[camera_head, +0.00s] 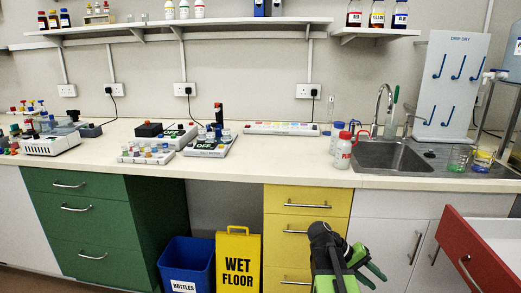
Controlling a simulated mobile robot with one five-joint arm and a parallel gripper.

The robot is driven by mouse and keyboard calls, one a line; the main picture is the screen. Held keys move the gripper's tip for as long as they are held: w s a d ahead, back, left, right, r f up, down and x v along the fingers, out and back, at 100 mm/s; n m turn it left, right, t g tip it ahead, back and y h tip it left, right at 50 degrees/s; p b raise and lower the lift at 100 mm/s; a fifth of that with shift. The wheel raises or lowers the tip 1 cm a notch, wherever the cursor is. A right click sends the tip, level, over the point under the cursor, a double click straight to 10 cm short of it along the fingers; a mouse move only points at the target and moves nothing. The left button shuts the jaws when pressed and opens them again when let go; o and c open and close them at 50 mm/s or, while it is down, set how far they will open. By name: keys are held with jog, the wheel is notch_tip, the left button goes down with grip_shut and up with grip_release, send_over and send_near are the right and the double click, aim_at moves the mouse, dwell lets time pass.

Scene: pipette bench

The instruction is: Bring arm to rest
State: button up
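My arm shows at the bottom of the head view, right of centre, in front of the yellow drawers. Its black and green links rise from the bottom edge. My gripper (370,264) is at its right side, below the level of the bench top. Two green fingers point to the right with a small gap between them. Nothing shows between them. The gripper is clear of the bench and touches nothing that I can see.
The yellow drawer unit (308,207) stands behind the arm. A red drawer (478,250) juts out at right. A yellow wet floor sign (238,260) and a blue bin (187,265) stand at left. The bench top (270,165) holds equipment, bottles and a sink (390,156).

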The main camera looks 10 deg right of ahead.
jog(key=w+a+f+n+t+y, duration=0.1)
jog(key=w+a+f+t+y, duration=0.15)
jog(key=a, duration=0.75)
jog(key=w+a+f+n+t+y, duration=0.1)
jog(key=a+f+y, duration=0.25)
jog(key=a, duration=0.55)
jog(key=w+a+f+n+t+y, duration=0.1)
jog(key=w+a+f+t+y, duration=0.15)
jog(key=a, duration=0.75)
notch_tip(320, 180, up, 26)
jog(key=s+g+p, duration=0.1)
jog(key=s+p, duration=0.1)
jog(key=p, duration=2.5)
jog(key=shift+s+r+g+y, duration=0.2)
jog(key=shift+s+g+y, duration=0.1)
jog(key=shift+s+y, duration=0.05)
jog(key=shift+d, duration=0.1)
